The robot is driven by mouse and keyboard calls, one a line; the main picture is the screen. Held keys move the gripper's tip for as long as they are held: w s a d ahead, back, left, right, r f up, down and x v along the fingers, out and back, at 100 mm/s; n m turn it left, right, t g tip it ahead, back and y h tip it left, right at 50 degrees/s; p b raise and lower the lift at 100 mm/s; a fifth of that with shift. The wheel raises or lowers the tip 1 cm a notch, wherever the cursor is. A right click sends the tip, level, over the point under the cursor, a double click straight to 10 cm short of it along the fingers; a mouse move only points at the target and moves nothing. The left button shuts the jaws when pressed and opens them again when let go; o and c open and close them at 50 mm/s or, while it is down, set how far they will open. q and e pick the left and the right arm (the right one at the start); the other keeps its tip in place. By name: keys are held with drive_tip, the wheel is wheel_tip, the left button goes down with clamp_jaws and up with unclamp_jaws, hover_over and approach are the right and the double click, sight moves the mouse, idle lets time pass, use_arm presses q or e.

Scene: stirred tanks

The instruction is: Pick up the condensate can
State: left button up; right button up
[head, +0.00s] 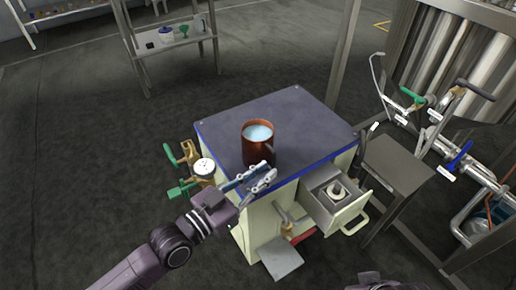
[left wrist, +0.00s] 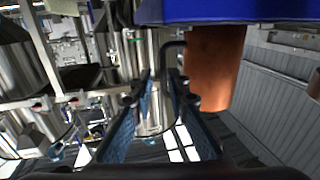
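The condensate can (head: 257,150), as I take it, is a copper-brown mug-like vessel with pale blue contents. It stands upright on the dark top of the cabinet. Its dark handle faces my left gripper (head: 262,178), which is at the front edge of the cabinet top, just below and in front of the can in the head view. In the left wrist view the can (left wrist: 214,70) hangs upside down beside the fingers, with its dark handle near the gap between the fingertips (left wrist: 164,82). The fingers are apart. Contact with the handle cannot be told. My right gripper is not seen.
The cabinet top (head: 300,115) is otherwise clear. A drawer (head: 340,205) stands open at its right front. A dial gauge (head: 204,167) and green-handled valves stick out at its left. A grey side table (head: 398,160) and piping with levers stand at the right.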

sight(274, 162)
use_arm(q)
drive_tip(key=x, duration=0.4)
drive_tip(key=shift+w+r+b, duration=0.1)
drive_tip(key=shift+w+b, duration=0.2)
drive_tip(key=shift+w, duration=0.05)
clamp_jaws()
drive_tip(key=shift+r, duration=0.2)
